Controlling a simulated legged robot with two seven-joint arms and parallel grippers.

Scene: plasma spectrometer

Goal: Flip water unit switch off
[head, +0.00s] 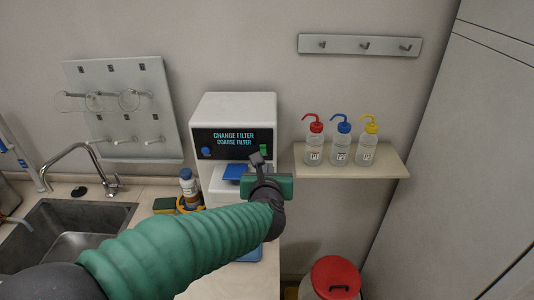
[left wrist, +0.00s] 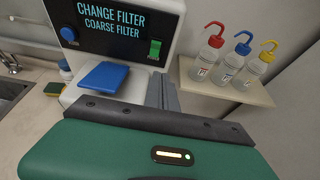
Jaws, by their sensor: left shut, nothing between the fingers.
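The water unit (head: 234,105) is a white box with a black display reading "CHANGE FILTER, COARSE FILTER". A green switch (left wrist: 155,48) is at the right end of its front panel, with a blue round knob (left wrist: 68,34) at the left end. In the head view the green switch (head: 265,151) shows just above my left fingertips. My left gripper (head: 257,160) is shut and empty in front of the panel's right side. In the left wrist view its fingers (left wrist: 161,92) point up just below the switch. Whether they touch the unit I cannot tell. My right gripper is not in view.
A blue block (left wrist: 103,77) is on the unit's front below the display. A shelf (head: 383,172) with red-, blue- and yellow-capped bottles is at the right. A sink (head: 110,215) with a tap is at the left. A red-lidded bin (head: 336,277) stands below.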

